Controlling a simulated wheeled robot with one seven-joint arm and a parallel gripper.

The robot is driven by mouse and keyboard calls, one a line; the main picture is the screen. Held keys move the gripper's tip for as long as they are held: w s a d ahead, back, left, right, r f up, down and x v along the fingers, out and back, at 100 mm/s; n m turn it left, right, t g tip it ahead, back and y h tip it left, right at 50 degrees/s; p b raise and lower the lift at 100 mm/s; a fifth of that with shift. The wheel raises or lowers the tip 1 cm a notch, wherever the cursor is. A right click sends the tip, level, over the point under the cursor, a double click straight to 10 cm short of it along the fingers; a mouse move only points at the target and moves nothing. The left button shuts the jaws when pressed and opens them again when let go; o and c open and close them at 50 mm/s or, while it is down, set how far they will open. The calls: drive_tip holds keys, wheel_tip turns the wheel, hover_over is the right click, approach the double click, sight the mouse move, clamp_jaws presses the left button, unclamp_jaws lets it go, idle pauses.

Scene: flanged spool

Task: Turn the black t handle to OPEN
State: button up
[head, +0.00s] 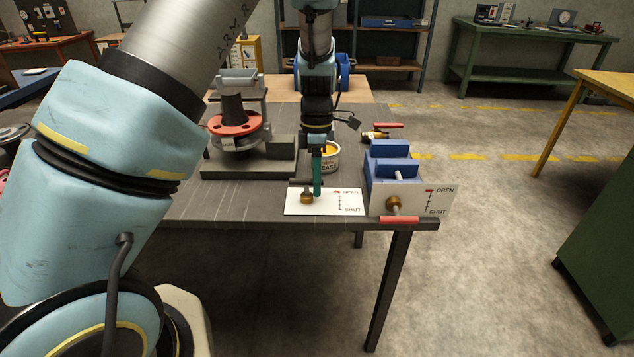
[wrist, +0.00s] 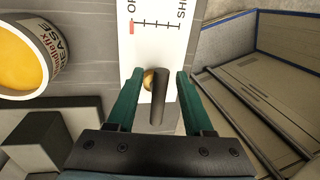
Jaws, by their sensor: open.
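The black t handle (wrist: 160,95) is a dark bar over a brass hub (head: 307,197) on a white plate (head: 330,208) at the table's front edge. The plate carries a scale with OPEN at the top and SHUT at the bottom in the head view. In the wrist view the handle lies between the two green fingers of my gripper (wrist: 158,92). The fingers are spread, one on each side, with a visible gap on the left. In the head view my gripper (head: 317,188) points down at the plate and partly covers the handle.
To the right, a blue block (head: 392,165) has a similar plate and a red handle (head: 399,220). A grease tin (head: 331,160) stands behind my gripper. A fixture with a red flange (head: 235,124) stands left. A small brass fitting with a red lever (head: 378,135) lies behind.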

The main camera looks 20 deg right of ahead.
wheel_tip(320, 180, up, 10)
drive_tip(key=w+b, duration=0.1)
drive_tip(key=b, duration=0.1)
drive_tip(key=shift+w+d, duration=0.4)
drive_tip(key=a+m+t+h, duration=0.15)
drive_tip(key=a+m, duration=0.65)
drive_tip(key=a, duration=1.6)
drive_tip(key=s+a+m+t, duration=0.2)
drive_tip(key=s+a+m, duration=0.3)
drive_tip(key=a, duration=0.4)
drive_tip(key=shift+f+m, duration=0.45)
drive_tip(key=shift+m, duration=0.25)
